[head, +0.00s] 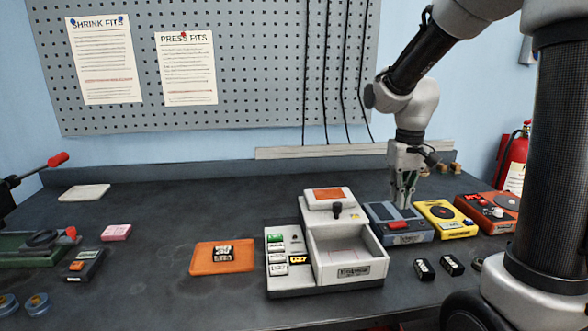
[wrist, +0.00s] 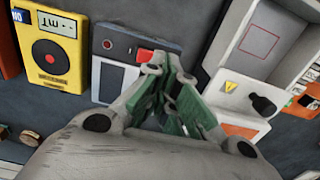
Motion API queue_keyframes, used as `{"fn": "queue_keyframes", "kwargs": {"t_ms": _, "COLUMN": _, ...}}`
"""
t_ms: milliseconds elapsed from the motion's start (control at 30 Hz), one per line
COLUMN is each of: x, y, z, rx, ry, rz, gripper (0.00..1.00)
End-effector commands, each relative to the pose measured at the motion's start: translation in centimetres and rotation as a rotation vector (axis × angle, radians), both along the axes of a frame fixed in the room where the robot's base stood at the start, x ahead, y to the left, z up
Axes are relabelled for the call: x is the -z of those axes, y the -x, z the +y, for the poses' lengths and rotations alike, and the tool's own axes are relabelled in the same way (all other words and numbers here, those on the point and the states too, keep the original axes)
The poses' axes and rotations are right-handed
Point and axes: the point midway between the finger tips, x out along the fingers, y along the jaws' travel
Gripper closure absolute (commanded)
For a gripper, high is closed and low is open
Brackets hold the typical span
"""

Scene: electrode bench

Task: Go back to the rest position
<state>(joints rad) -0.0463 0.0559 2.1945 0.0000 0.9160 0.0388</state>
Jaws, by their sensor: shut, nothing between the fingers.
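My gripper (head: 404,200) is shut and empty. In the head view it points down just above the blue-grey device with a red button (head: 400,226). In the wrist view the closed fingers (wrist: 170,80) overlap part of that device (wrist: 118,68). I cannot tell whether the fingertips touch it. My arm reaches in from the upper right of the head view.
A white open-front machine (head: 345,260) stands left of my gripper. A yellow device (head: 446,220) and an orange-red device (head: 490,210) stand to the right. An orange tray (head: 205,262) lies left. The pegboard (head: 240,60) is behind the bench. The back middle bench is clear.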

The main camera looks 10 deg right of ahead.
Motion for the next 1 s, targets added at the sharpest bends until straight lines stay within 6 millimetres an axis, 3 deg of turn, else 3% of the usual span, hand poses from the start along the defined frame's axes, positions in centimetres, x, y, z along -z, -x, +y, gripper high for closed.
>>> {"fn": "queue_keyframes", "kwargs": {"t_ms": 67, "x": 0.3, "y": 2.3, "z": -0.1, "rx": -0.008, "ry": 0.001, "rz": 0.026, "gripper": 1.0}}
{"fn": "queue_keyframes", "kwargs": {"t_ms": 500, "x": -6.5, "y": 15.5, "z": -1.4, "rx": -0.005, "ry": -0.005, "rz": -0.236, "gripper": 1.0}}
{"fn": "queue_keyframes", "kwargs": {"t_ms": 700, "x": -8.4, "y": 17.7, "z": -1.6, "rx": 0.006, "ry": -0.005, "rz": -0.366, "gripper": 1.0}}
{"fn": "queue_keyframes", "kwargs": {"t_ms": 1000, "x": -9.1, "y": 17.9, "z": -1.7, "rx": 0.01, "ry": -0.005, "rz": -0.397, "gripper": 1.0}}
